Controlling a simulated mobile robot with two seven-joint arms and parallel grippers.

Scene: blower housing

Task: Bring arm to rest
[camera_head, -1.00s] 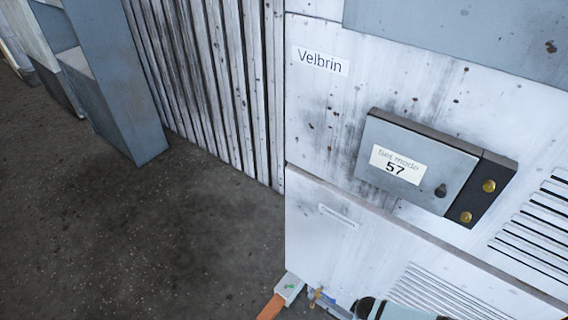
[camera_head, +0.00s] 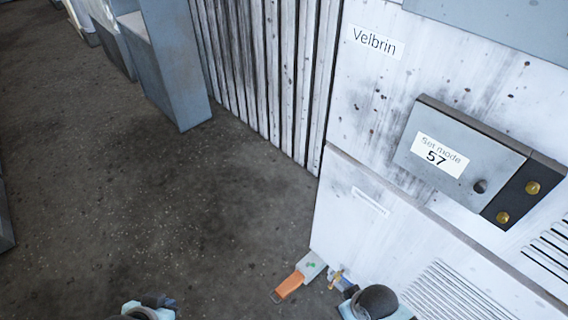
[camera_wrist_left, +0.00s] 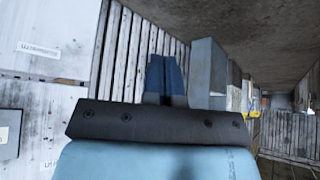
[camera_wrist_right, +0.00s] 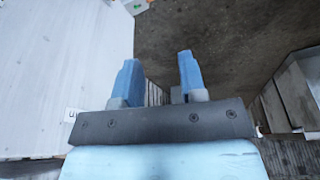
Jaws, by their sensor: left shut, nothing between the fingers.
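My left gripper shows in the left wrist view (camera_wrist_left: 166,78); its blue fingers are together and hold nothing. In the head view, a blue and dark part of my left arm shows at the bottom edge, over the floor and left of the cabinet. My right gripper shows in the right wrist view (camera_wrist_right: 159,65); its two blue fingers are apart with nothing between them. The white cabinet (camera_wrist_right: 65,60) lies to the left of it there. In the head view, a dark rounded part of my right arm is low in front of the cabinet.
The white cabinet (camera_head: 375,125) bears a "Velbrin" label and a grey "Set mode 57" box (camera_head: 450,155). An orange-handled item (camera_head: 290,285) lies on the floor at its foot. Pale slats (camera_head: 270,80) and a grey-blue block (camera_head: 168,65) stand behind. The dark floor (camera_head: 110,200) is open.

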